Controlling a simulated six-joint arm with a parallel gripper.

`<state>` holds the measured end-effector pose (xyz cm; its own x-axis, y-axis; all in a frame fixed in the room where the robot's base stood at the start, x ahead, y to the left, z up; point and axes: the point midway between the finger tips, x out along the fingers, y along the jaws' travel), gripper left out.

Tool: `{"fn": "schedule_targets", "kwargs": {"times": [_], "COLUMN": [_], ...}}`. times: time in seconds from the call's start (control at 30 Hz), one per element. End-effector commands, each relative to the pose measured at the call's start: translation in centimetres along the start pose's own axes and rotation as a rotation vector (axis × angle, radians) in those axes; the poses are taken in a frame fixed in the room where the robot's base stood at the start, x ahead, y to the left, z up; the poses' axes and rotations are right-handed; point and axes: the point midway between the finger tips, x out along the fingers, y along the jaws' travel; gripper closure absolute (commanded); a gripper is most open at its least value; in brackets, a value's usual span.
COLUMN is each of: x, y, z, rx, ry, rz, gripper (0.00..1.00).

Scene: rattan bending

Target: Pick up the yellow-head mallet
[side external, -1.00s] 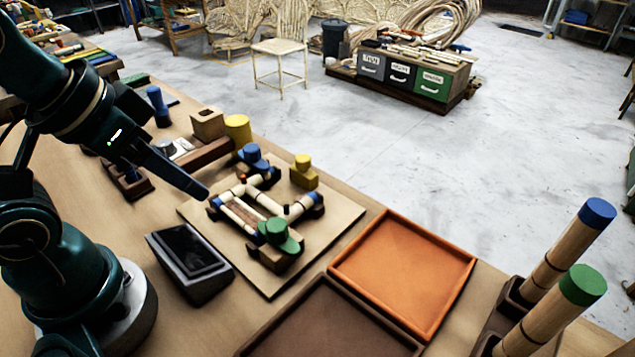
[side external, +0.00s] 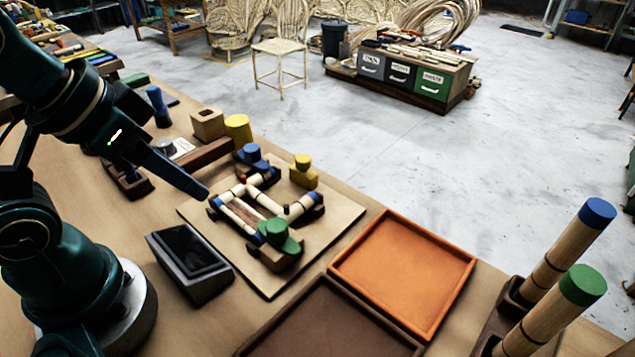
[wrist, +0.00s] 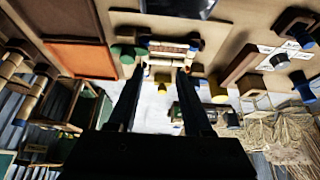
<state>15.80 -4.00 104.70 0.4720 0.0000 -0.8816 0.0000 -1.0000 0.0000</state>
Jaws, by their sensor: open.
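A yellow cylinder (side external: 238,128) stands at the bench's far edge, beside a pale wooden block and the end of a dark wooden bar (side external: 205,155). It may be the mallet's yellow head, but I cannot make out a handle. It also shows in the wrist view (wrist: 217,90). A smaller yellow knobbed block (side external: 304,178) stands on the board and does not look like a mallet. My gripper (wrist: 160,78) is open and empty, its two fingers apart. In the side view my gripper (side external: 206,192) is above the board's left edge, clear of the yellow cylinder.
The board (side external: 335,222) carries a rattan frame with blue and green knobbed blocks. A dark open box (side external: 190,268), an orange tray (side external: 436,319) and a brown tray (side external: 258,342) are nearby. Blue- and green-topped wooden cylinders (side external: 548,262) stand in a rack at right.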

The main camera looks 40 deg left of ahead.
Motion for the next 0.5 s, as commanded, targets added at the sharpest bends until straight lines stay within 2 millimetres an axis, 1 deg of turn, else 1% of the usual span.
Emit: {"fn": "schedule_targets", "kwargs": {"times": [0.1, 0.17, 0.5], "x": [0.00, 0.00, 0.00], "y": [0.00, 0.00, 0.00], "z": [0.00, 0.00, 0.04], "rx": [0.000, 0.000, 0.015], "ry": [0.000, 0.000, -0.002], "rz": [0.000, 0.000, 0.000], "gripper": [0.50, 0.35, 0.35]}}
